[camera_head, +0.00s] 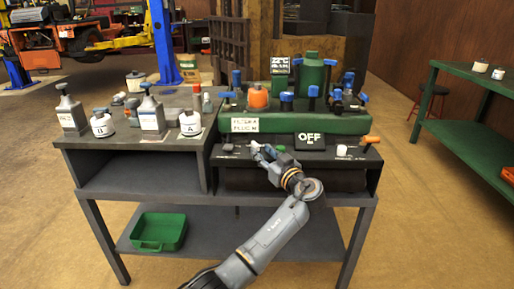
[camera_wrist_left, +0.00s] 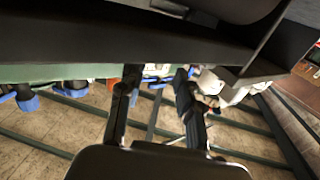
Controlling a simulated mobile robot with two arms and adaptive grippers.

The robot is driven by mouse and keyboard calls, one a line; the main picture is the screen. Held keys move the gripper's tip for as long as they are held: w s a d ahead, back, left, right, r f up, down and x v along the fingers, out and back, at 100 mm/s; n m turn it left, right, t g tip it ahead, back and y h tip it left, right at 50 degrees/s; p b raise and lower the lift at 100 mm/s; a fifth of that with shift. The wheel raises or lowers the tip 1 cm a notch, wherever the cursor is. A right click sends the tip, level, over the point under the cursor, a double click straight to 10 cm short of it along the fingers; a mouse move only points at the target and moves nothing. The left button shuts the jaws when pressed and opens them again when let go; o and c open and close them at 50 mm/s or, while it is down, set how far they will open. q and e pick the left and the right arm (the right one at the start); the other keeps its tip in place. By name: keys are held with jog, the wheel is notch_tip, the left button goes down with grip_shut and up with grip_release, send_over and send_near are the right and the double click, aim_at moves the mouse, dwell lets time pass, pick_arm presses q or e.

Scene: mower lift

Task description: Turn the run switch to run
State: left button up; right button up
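The dark console (camera_head: 231,160) has a row of small controls along its front ledge, below a black sign reading OFF (camera_head: 310,141). A white knob (camera_head: 341,150) sits right of the sign and a dark knob (camera_head: 228,147) sits at the left end. A small green part (camera_head: 280,148) shows just beside my gripper. I cannot tell which control is the run switch; it may be hidden by my gripper. My left gripper (camera_head: 260,149) is at the ledge, left of the sign. In the left wrist view its two fingers (camera_wrist_left: 157,82) are apart, with nothing clearly held. My right gripper is not visible.
Above the ledge stands a green unit (camera_head: 390,127) with blue-handled valves and an orange part (camera_head: 258,96). Several bottles and weights stand on the left bench (camera_head: 135,158). A green tray (camera_head: 160,232) lies on the lower shelf. A green table (camera_head: 455,68) stands at right.

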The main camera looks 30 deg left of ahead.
aim_at(258, 148)
pick_arm(q)
jog(key=shift+x, duration=2.65)
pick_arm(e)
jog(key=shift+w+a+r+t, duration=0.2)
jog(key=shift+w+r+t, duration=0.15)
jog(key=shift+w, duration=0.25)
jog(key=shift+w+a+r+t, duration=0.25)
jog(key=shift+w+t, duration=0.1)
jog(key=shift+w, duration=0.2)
pick_arm(q)
grip_shut()
